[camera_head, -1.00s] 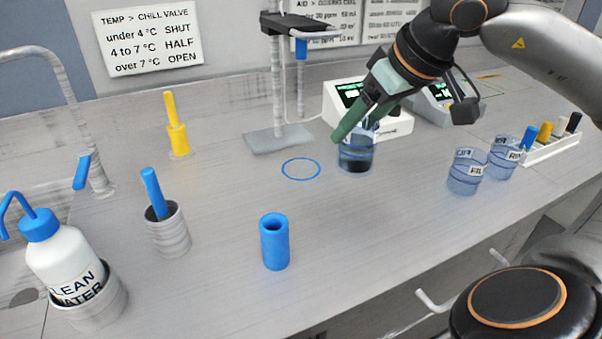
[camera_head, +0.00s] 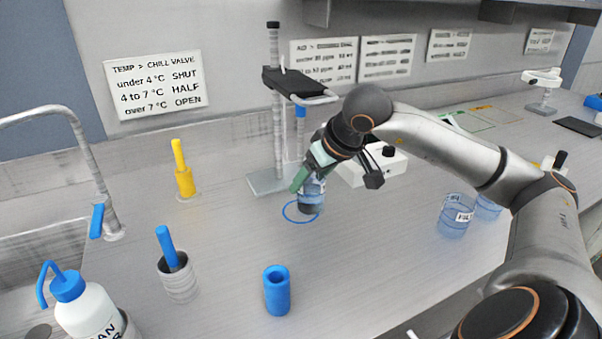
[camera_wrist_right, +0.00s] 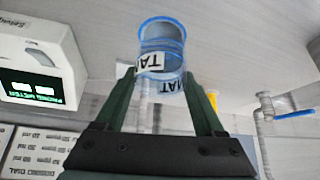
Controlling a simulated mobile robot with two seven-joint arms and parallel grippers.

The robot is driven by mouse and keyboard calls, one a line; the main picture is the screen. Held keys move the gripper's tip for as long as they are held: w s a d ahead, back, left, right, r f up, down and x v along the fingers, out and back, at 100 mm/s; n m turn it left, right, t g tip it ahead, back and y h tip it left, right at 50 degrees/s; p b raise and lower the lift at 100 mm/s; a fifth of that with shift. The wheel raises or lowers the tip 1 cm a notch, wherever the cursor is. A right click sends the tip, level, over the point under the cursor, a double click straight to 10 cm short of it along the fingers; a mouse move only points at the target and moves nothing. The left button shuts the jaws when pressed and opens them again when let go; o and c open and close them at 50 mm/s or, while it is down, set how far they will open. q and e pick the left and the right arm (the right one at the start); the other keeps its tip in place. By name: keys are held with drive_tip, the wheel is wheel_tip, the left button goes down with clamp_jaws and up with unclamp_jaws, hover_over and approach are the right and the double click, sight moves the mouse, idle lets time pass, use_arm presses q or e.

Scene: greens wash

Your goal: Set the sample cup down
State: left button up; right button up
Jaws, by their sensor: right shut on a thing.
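The sample cup (camera_head: 311,196) is a clear blue cup with dark contents low in it. My right gripper (camera_head: 303,178) is shut on it, and the cup is upright at the blue ring (camera_head: 288,214) marked on the bench, overlapping its right side. I cannot tell whether its base touches the bench. In the right wrist view the cup (camera_wrist_right: 163,45) sits between the green fingers of my right gripper (camera_wrist_right: 166,88), with a black-lettered white label partly showing. My left gripper is not in view.
A stand (camera_head: 266,182) rises just behind the ring, and a white meter (camera_head: 385,163) is behind my right gripper. A blue cylinder (camera_head: 277,292), a grey holder (camera_head: 179,281) and a yellow-handled piece (camera_head: 184,180) are to the left. Labelled cups (camera_head: 453,222) stand at right.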

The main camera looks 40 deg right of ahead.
drive_tip(key=shift+w+f, duration=0.3)
drive_tip(key=shift+w, duration=0.4)
drive_tip(key=shift+p+x, duration=0.3)
drive_tip(key=shift+x, duration=0.9)
drive_tip(key=shift+w+r, duration=0.1)
drive_tip(key=shift+w, duration=0.1)
drive_tip(key=o, duration=1.5)
drive_tip(key=shift+c, duration=0.2)
